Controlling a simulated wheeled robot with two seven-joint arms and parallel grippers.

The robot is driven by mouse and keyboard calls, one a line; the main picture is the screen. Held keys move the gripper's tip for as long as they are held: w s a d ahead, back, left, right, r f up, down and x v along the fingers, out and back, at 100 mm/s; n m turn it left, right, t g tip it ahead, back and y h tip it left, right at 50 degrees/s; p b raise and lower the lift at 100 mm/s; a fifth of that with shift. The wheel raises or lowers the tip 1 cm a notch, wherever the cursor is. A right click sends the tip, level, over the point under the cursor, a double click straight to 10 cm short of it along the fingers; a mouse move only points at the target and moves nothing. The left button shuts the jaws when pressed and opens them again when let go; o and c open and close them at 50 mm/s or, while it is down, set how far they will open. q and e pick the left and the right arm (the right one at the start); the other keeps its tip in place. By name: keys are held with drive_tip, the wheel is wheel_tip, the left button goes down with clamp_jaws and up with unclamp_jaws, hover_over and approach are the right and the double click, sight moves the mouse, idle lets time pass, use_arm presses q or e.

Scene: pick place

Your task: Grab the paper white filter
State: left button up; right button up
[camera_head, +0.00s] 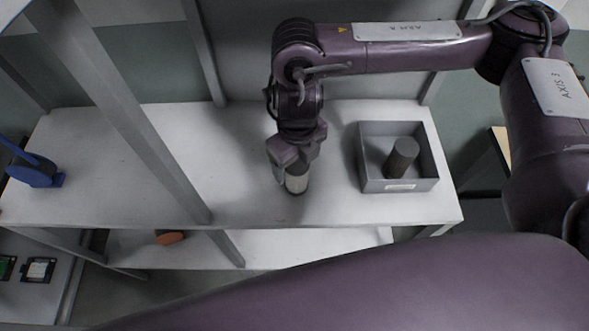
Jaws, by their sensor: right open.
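The paper white filter (297,184) is a small pale cylinder with a darker lower edge. It stands upright on the white shelf top (340,208), right of the middle of the view. My right gripper (291,168) points down at it from above and is open. One finger shows at the filter's left side, and the gripper body hides the filter's upper part. I cannot tell whether the fingers touch it. My left gripper is not in view.
A grey box (370,175) on the shelf's right holds a dark cylinder (402,156). A blue object (36,170) stands at the far left. Grey posts (135,110) rise in front and behind. An orange-brown object (170,238) lies on the lower shelf. The shelf's left middle is clear.

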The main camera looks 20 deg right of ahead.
wheel_tip(320, 180, down, 3)
drive_tip(key=shift+s+r+p, duration=0.1)
drive_tip(key=shift+r+p, duration=0.1)
drive_tip(key=shift+p, duration=0.2)
wheel_tip(320, 180, down, 3)
drive_tip(key=shift+d+r, duration=0.1)
drive_tip(key=shift+r, duration=0.1)
drive_tip(key=c, duration=0.4)
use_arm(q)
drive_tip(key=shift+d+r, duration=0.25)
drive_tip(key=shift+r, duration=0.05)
use_arm(e)
drive_tip(key=c, duration=0.7)
